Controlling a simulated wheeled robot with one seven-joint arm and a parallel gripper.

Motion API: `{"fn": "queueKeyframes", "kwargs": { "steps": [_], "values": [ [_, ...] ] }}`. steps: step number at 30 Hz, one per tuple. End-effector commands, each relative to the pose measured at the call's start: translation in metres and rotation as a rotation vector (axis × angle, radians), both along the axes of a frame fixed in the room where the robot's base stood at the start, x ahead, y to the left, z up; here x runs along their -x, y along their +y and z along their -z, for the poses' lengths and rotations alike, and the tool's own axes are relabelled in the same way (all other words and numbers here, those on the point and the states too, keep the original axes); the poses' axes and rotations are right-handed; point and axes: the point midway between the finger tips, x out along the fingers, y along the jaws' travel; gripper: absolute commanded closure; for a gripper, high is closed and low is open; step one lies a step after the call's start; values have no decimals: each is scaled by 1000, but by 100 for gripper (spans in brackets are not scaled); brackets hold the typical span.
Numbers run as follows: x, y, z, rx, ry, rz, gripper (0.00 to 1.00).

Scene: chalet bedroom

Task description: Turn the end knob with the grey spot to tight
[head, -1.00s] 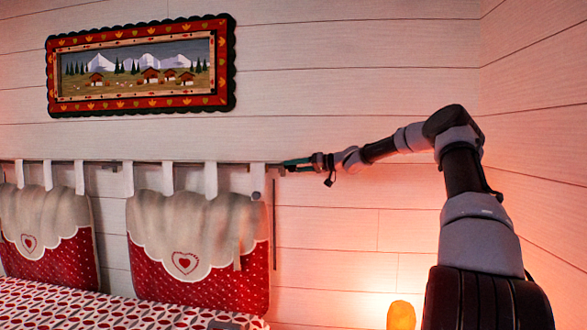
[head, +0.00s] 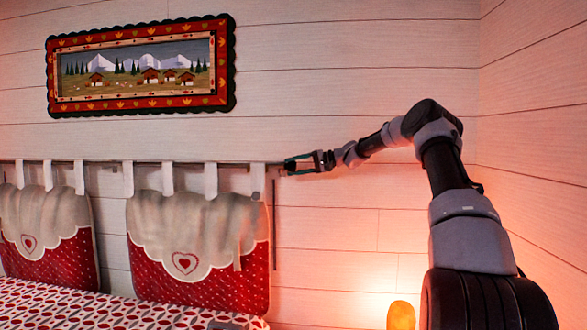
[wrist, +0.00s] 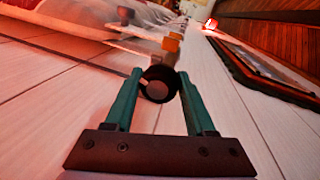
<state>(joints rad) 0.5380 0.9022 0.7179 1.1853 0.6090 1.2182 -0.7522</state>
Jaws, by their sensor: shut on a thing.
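The dark round end knob (wrist: 152,74) faces the camera in the wrist view, with a grey spot (wrist: 157,90) on its face. It sits at the end of the rod that runs along the wall. My gripper (wrist: 160,78) has its two green fingers on either side of the knob and is shut on it. In the head view my gripper (head: 288,164) is at the right end of the rod (head: 150,162). The knob is too small and covered to make out there.
Padded red and white cushions (head: 195,245) hang from the rod by loops. A framed picture (head: 140,66) is on the wall above. A glowing orange lamp (head: 401,315) stands low near my arm. The wall right of the rod is bare.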

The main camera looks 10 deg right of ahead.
Motion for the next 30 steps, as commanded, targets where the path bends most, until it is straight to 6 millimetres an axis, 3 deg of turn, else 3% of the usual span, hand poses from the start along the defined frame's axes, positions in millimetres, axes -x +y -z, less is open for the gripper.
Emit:
{"fn": "queueKeyframes", "kwargs": {
  "steps": [19,20,22,30],
  "values": [
    [-1,-1,-1,-17,49,1,100],
    [-1,-1,-1,-17,49,1,41],
    [-1,-1,-1,-17,49,1,16],
    [0,0,0,-17,49,0,16]
  ]
}}
